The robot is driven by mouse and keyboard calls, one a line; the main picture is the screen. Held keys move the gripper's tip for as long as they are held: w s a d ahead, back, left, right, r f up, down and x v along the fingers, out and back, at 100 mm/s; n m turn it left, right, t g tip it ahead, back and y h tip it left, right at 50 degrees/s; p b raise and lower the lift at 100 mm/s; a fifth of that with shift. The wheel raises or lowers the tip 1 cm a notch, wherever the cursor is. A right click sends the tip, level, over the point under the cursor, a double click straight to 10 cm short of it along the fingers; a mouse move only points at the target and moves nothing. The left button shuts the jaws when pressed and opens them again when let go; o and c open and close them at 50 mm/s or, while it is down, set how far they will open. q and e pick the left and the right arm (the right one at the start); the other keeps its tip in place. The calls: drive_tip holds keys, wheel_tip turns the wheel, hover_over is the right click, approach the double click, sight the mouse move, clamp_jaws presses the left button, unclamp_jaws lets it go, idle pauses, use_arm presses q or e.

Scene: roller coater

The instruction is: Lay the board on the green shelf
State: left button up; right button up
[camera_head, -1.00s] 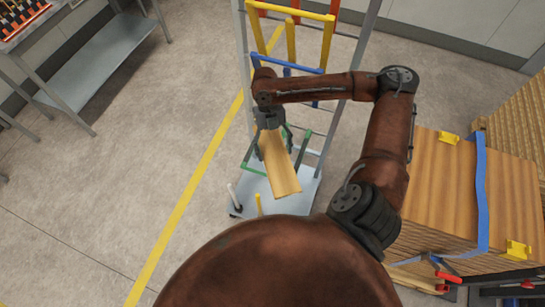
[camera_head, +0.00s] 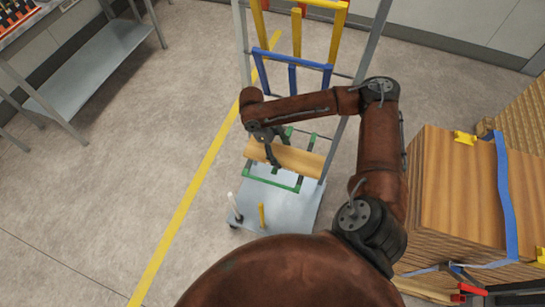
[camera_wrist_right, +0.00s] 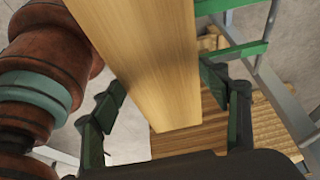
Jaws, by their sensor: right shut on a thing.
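The board (camera_head: 297,160) is a pale wooden plank lying crosswise over the green shelf (camera_head: 275,184), a level of green bars on the wheeled rack. My right gripper (camera_head: 272,151) is shut on the board near its left end in the head view. In the right wrist view the board (camera_wrist_right: 150,55) runs between the two dark fingers, with green shelf bars (camera_wrist_right: 243,50) beside it. The board looks roughly level. Whether it touches the green bars or hangs just above them I cannot tell. My left gripper is not in view.
Blue bars (camera_head: 290,62) and yellow bars (camera_head: 297,40) stand above the green level, close to my right arm. The rack's grey base (camera_head: 275,210) lies below. A stack of wooden boards (camera_head: 455,195) with a blue strap stands at right. The floor left of the rack is clear.

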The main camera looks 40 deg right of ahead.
sight(273, 148)
drive_tip(key=w+f, duration=0.1)
drive_tip(key=f, duration=0.1)
drive_tip(key=w+f+b, duration=0.1)
drive_tip(key=w+f, duration=0.1)
drive_tip(key=shift+w+d+f, duration=0.1)
drive_tip(key=shift+w+d, duration=0.05)
drive_tip(key=shift+d, duration=0.05)
drive_tip(key=f+b, duration=0.2)
drive_tip(key=f, duration=0.1)
drive_tip(key=shift+w+f, duration=0.2)
drive_tip(key=shift+f, duration=0.1)
drive_tip(key=shift+r, duration=0.1)
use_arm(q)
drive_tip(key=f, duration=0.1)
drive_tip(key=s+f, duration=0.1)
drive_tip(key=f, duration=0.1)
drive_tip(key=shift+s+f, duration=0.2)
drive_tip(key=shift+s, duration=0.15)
use_arm(e)
drive_tip(key=o, duration=1.5)
drive_tip(key=shift+c, duration=0.2)
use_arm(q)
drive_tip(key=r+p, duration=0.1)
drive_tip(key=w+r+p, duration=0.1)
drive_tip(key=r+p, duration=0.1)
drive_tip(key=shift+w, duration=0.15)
use_arm(e)
drive_tip(key=v, duration=1.2)
drive_tip(key=shift+d, duration=0.1)
